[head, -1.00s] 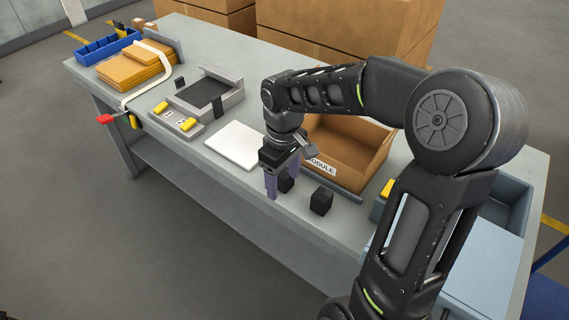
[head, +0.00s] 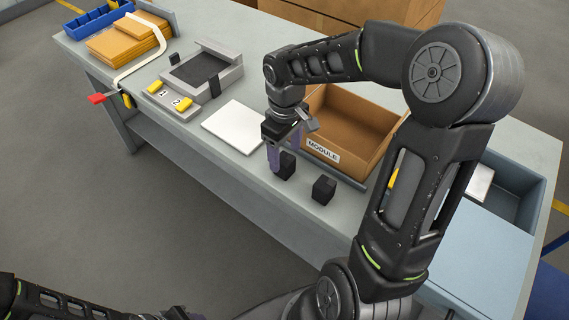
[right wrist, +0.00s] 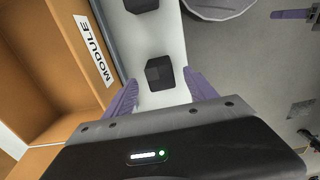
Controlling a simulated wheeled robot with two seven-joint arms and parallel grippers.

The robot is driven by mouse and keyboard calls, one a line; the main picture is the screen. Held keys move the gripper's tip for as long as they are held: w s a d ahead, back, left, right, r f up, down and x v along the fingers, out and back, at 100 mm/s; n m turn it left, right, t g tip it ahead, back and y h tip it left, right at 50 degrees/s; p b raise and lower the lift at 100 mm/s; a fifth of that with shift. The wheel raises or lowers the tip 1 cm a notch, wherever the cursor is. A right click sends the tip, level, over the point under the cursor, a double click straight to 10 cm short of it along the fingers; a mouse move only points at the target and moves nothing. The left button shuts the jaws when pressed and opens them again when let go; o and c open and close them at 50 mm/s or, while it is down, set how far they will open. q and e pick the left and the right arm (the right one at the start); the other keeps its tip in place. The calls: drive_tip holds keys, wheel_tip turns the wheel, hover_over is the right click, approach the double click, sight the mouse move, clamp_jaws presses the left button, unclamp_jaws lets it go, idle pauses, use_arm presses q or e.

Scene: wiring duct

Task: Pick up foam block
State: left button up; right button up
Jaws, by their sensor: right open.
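Two small black blocks stand on the table in front of the cardboard bin; I take them as foam blocks. The left one (head: 287,166) is beside my right gripper (head: 275,166); the other (head: 323,189) stands to its right, apart. In the right wrist view my right gripper (right wrist: 160,95) is open, and the nearer block (right wrist: 159,73) is just ahead of the gap between its purple fingers, not gripped. The other block (right wrist: 140,5) is cut off at the top edge. A purple finger at the right edge of that view seems to be my left gripper (right wrist: 290,14).
The MODULE bin (head: 345,125) stands close behind the blocks. A white pad (head: 234,126) lies left of the gripper. A grey fixture (head: 205,75), envelopes (head: 125,42) and a blue bin (head: 90,22) are farther left. A blue-grey tote (head: 515,190) is at the right.

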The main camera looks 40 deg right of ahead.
sight(285, 158)
drive_tip(key=shift+w+f+p, duration=0.1)
drive_tip(key=shift+f+p, duration=0.5)
drive_tip(key=shift+f, duration=2.05)
drive_tip(key=c, duration=1.4)
